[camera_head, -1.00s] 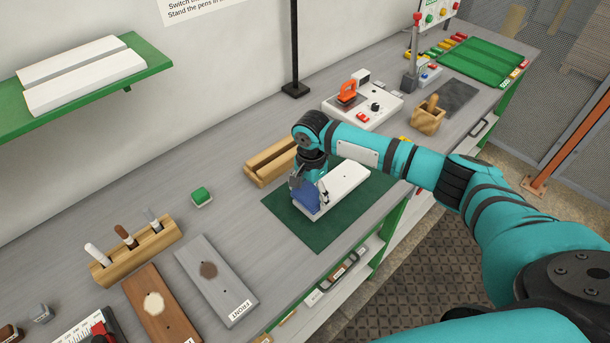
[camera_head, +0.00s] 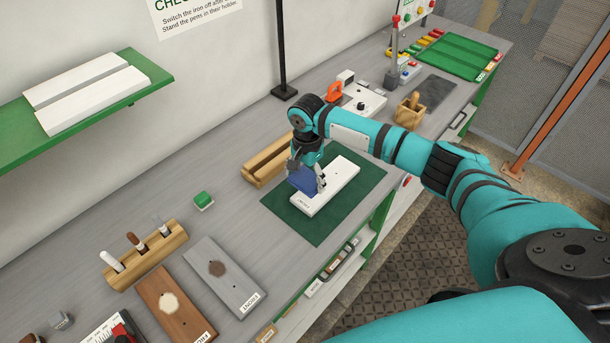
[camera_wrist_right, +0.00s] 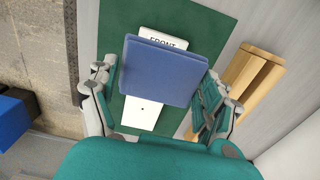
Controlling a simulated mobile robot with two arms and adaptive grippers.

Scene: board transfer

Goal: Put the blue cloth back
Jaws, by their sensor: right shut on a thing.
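The blue cloth (camera_head: 301,182) is in my right gripper (camera_head: 306,180), over the left end of a white board. In the right wrist view the cloth (camera_wrist_right: 163,72) is a flat folded pad between the two fingers of my right gripper (camera_wrist_right: 158,90), which are shut on it. It hides the middle of the white board (camera_wrist_right: 140,113), whose label "FRONT" is partly covered. The white board (camera_head: 335,182) lies on a green mat (camera_head: 318,228). I cannot tell whether the cloth touches the board. My left gripper is not in view.
A wooden trough (camera_head: 266,160) stands just behind the mat. A green block (camera_head: 203,200), a pen holder (camera_head: 150,256), a brown board (camera_head: 177,308) and a grey board (camera_head: 226,277) are to the left.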

